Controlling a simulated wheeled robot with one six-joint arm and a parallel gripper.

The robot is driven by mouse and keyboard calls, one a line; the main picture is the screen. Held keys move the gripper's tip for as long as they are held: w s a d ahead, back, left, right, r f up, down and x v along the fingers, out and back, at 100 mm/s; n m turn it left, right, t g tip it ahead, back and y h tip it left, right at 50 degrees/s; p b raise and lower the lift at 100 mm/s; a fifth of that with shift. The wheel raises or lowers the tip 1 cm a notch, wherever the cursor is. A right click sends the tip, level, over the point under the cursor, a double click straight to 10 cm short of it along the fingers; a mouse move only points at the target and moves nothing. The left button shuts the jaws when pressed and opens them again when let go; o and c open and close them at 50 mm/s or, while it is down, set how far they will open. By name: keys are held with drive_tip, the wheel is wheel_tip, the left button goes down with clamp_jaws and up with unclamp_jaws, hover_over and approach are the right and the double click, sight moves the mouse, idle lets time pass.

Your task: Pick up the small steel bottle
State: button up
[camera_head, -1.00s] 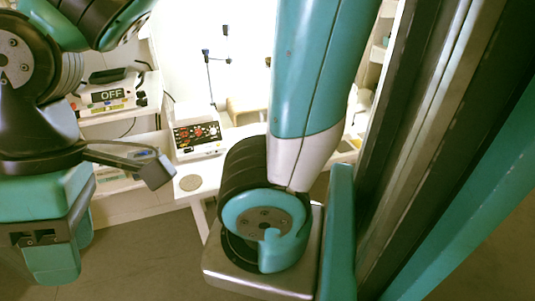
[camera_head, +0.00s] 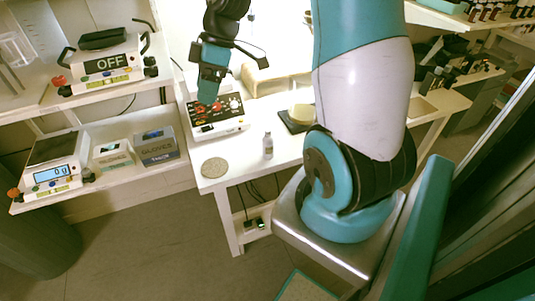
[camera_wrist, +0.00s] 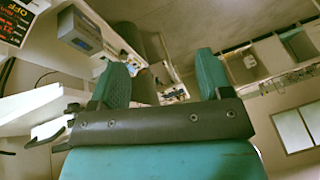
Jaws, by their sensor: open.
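The small steel bottle (camera_head: 268,145) stands upright near the front edge of the white table (camera_head: 265,168), seen in the head view. It is small and grey with a narrow neck. My gripper (camera_head: 208,92) is in the air to the left of the bottle and higher in the head view, over the control box and apart from the bottle. In the wrist view my gripper (camera_wrist: 165,80) shows two teal fingers spread wide with nothing between them. I cannot make out the bottle in the wrist view.
A control box (camera_head: 217,118) with red knobs and a round cork mat (camera_head: 214,167) are left of the bottle. A dark plate with a yellowish block (camera_head: 301,113) is to its right. Shelves at left hold a scale (camera_head: 55,177) and a gloves box (camera_head: 157,147). Dark bottles (camera_head: 490,12) stand at upper right.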

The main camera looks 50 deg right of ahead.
drive_tip(key=s+d+f+t+b, duration=0.1)
drive_tip(key=d+f, duration=0.4)
drive_tip(key=d, duration=0.2)
drive_tip(key=d+f+b, duration=0.1)
drive_tip(key=d+f, duration=0.4)
drive_tip(key=d, duration=0.2)
drive_tip(key=n+t+b, duration=0.1)
drive_tip(key=n, duration=0.1)
approach(266, 135)
drive_tip(key=shift+y, duration=0.4)
drive_tip(key=shift+d+f+p+x, duration=0.2)
drive_tip(key=shift+p+x, duration=0.25)
drive_tip(key=shift+x, duration=1.45)
drive_tip(key=shift+d+f+p+x, duration=0.1)
drive_tip(key=shift+d+p+x, duration=0.35)
drive_tip(key=shift+x, duration=1.45)
drive_tip(key=shift+d+f+p+x, duration=0.15)
drive_tip(key=shift+p+x, duration=0.35)
drive_tip(key=shift+x, duration=1.4)
drive_tip(key=shift+w, duration=0.15)
drive_tip(key=c, duration=1.1)
drive_tip(key=shift+o, duration=0.2)
drive_tip(key=shift+r, duration=0.15)
